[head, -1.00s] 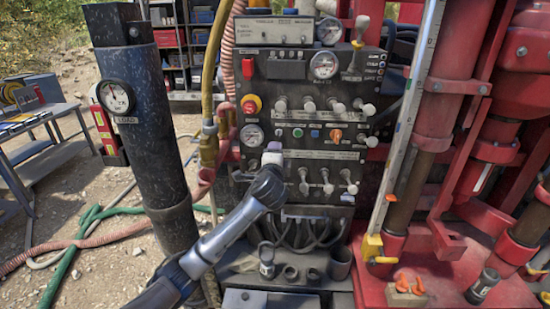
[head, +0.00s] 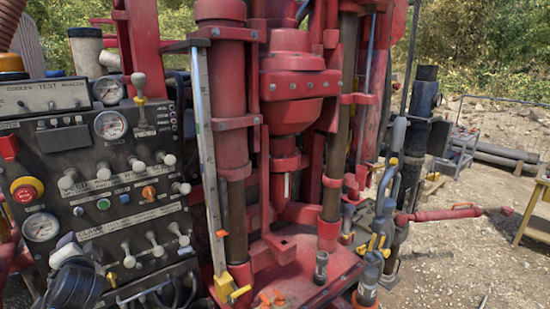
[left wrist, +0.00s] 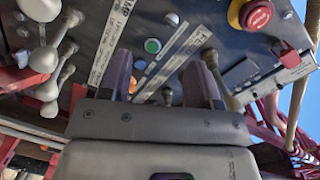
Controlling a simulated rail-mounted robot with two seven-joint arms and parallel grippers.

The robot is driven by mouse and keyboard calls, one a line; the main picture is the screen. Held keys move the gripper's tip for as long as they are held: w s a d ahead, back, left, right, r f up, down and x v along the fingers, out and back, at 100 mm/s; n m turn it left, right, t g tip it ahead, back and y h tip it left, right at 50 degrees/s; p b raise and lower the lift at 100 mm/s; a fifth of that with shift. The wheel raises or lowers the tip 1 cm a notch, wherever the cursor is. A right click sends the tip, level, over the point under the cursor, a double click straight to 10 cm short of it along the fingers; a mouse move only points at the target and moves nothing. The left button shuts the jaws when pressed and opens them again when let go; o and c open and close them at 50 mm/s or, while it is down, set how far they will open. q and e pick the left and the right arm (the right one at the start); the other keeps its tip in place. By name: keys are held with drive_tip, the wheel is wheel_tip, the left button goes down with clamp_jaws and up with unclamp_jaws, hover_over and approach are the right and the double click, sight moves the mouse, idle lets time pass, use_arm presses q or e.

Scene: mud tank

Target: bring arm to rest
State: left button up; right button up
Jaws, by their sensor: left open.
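My left gripper (head: 66,243) is at the lower left of the head view, in front of the lower left part of the dark control panel (head: 120,182). In the left wrist view my left gripper (left wrist: 160,82) shows two purple-grey fingers, apart, with nothing held between them. The panel face with its levers, a green button (left wrist: 153,46) and a red knob (left wrist: 256,14) lies beyond the fingers. I cannot tell whether a finger touches the panel. My right gripper is not in view.
The red drill rig (head: 290,95) fills the middle, with a measuring strip (head: 207,150) on its left side. A red bar (head: 440,214) sticks out to the right. A yellow stand (head: 537,215) is at the right edge. Gravel ground (head: 450,265) is open at right.

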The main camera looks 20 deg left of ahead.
use_arm(q)
drive_tip(key=s+d+f+h, duration=0.3)
drive_tip(key=d+f, duration=0.3)
drive_tip(key=d, duration=0.3)
drive_tip(key=s+d+f+h, duration=0.3)
drive_tip(key=d+f+h, duration=0.15)
drive_tip(key=d, duration=0.45)
drive_tip(key=s+d+f+h, duration=0.3)
drive_tip(key=d+f, duration=0.3)
drive_tip(key=d, duration=0.3)
drive_tip(key=s+d+f+g+h, duration=0.25)
drive_tip(key=s+d+f, duration=0.35)
drive_tip(key=s+f, duration=0.4)
drive_tip(key=s+d+f+g+h, duration=0.1)
drive_tip(key=s+d+f+g, duration=0.35)
drive_tip(key=s+f, duration=0.55)
wheel_tip(320, 180, up, 18)
drive_tip(key=s+t+p, duration=0.1)
drive_tip(key=p, duration=1.5)
drive_tip(key=shift+s+d+n, duration=0.3)
drive_tip(key=shift+d, duration=0.05)
